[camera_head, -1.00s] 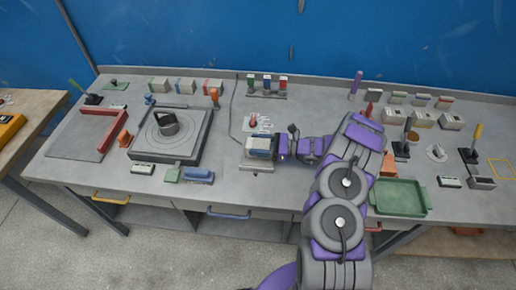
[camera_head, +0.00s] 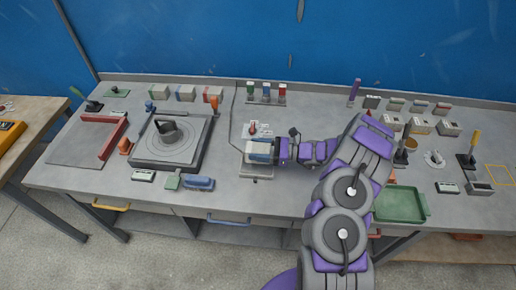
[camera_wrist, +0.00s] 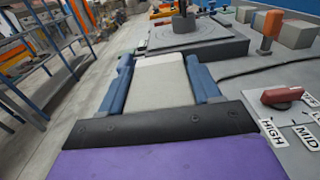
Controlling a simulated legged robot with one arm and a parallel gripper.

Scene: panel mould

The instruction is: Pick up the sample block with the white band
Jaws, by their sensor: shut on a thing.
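My gripper (camera_head: 262,152) is at the middle of the bench, over a small pale fixture (camera_head: 257,170). In the wrist view its two blue fingers (camera_wrist: 163,80) are shut on the sides of a pale grey-beige block (camera_wrist: 163,85).
A red selector knob (camera_wrist: 290,96) with HIGH and MID labels stands just behind my gripper. A grey turntable unit (camera_head: 172,148) is to the left. Banded blocks (camera_head: 186,93) stand at the back left. A green tray (camera_head: 401,204) lies at the front right.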

